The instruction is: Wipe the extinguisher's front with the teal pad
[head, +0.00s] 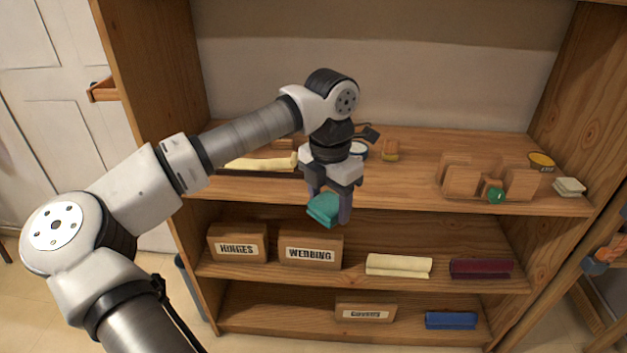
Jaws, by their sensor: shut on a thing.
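The teal pad (323,209) is held between the fingers of my gripper (328,204). The gripper points down and is shut on the pad, just in front of the upper shelf's front edge. The pad appears to hang clear of the shelf. No extinguisher can be made out in this view.
A wooden shelf unit (405,205) stands ahead. Its upper shelf holds a wooden organizer (461,181), a green ball-like item (496,195) and a cream cloth (262,163). Below are boxes labelled HINGES (237,243) and WEBBING (310,248). A white door (55,95) is at left.

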